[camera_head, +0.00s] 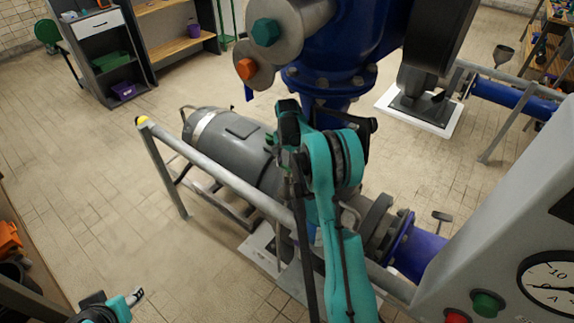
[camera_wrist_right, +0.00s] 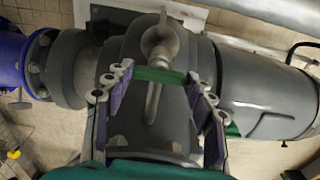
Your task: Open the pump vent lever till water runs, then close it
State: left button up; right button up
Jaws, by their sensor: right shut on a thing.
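In the right wrist view, a green vent lever (camera_wrist_right: 160,75) lies across the top of the grey pump (camera_wrist_right: 140,45), beside a thin curved metal spout (camera_wrist_right: 153,100). My right gripper (camera_wrist_right: 157,83) is shut on the lever, with a finger at each end of it. No water shows at the spout. In the head view, my teal right arm reaches over the pump and hides the lever and most of the fingers. My left gripper (camera_head: 118,303) is at the lower left, away from the pump; its jaw opening is unclear.
A metal guard rail (camera_head: 215,173) with a yellow end cap runs in front of the grey motor (camera_head: 235,145). A blue pipe (camera_head: 418,252) leaves the pump at right. A control panel (camera_head: 500,245) with a gauge stands lower right. Floor at left is clear.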

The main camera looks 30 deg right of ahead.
aim_at(287, 167)
jog(key=o, duration=1.2)
jog(key=shift+c, duration=0.2)
notch_tip(287, 167, up, 8)
jog(key=shift+f, duration=0.25)
